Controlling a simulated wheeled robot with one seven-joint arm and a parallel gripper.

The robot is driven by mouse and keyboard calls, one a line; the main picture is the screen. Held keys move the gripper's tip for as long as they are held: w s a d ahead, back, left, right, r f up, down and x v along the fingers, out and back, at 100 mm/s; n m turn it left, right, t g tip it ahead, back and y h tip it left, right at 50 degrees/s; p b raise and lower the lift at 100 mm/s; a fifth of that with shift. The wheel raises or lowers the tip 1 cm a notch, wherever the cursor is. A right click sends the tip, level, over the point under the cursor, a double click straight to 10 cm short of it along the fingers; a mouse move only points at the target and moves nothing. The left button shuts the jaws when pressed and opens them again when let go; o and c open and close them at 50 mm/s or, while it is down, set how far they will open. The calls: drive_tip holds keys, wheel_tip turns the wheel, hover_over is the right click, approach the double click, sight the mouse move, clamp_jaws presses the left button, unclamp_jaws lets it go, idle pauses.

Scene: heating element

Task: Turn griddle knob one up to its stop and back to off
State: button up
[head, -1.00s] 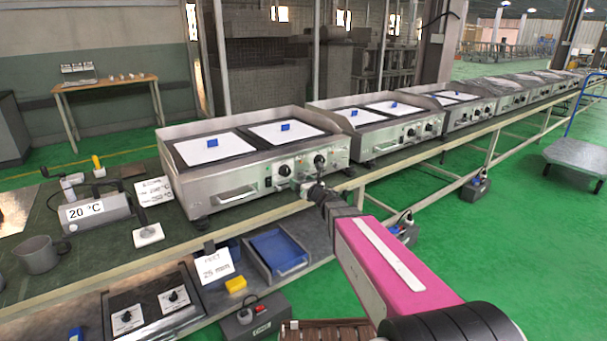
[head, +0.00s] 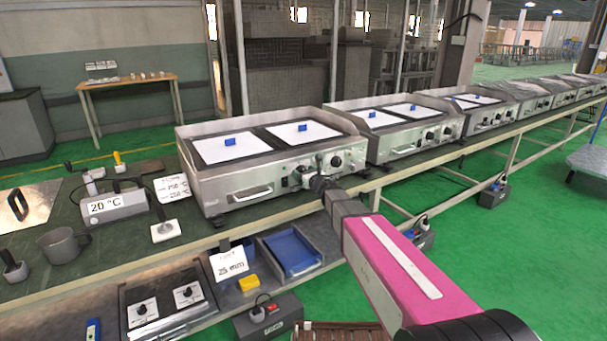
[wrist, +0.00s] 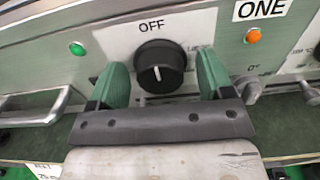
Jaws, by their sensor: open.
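The nearest steel griddle (head: 240,188) stands on the long bench, with two dark knobs on its front. My gripper (wrist: 160,72) is open, with one green finger on each side of this knob. Small gaps show between the fingers and the knob. In the head view my gripper (head: 312,181) is at the griddle's front, partly hiding the controls. The ONE label (wrist: 263,9) is up and right of the knob.
Another knob (head: 336,160) is to the right. A griddle handle (head: 250,193) is to the left. More griddles (head: 395,140) line the bench, and a blue tray (head: 290,252) lies on the lower shelf.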

drive_tip(key=shift+w+a, duration=0.1)
drive_tip(key=c, duration=0.9)
